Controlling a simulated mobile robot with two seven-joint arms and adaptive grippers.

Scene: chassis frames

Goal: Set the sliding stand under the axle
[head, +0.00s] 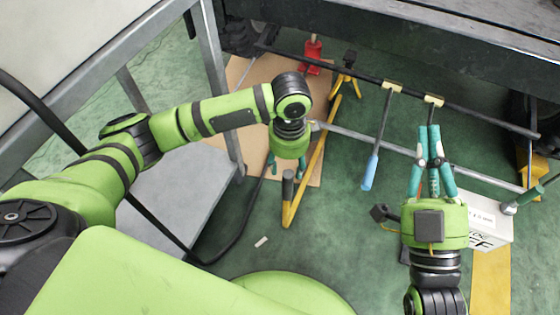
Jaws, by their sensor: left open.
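The yellow sliding stand (318,150) has a long bent bar, a black grip (288,183) at its near end and a black-topped post (349,60) at the far end. The post stands close to the dark axle bar (470,114), at its left part; I cannot tell whether they touch. My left gripper (286,172) is open, with its fingers pointing down around or just above the black grip. My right gripper (428,132) appears shut on a rod (430,113) that hangs from a yellow pad on the bar. Its fingers hide most of the rod's handle.
A red jack (313,57) stands left of the post, by a brown floor sheet (240,75). A blue-handled rod (370,172) hangs left of my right gripper. A white box (493,228) is at right. A grey metal frame (215,80) stands left; the green floor centre is mostly clear.

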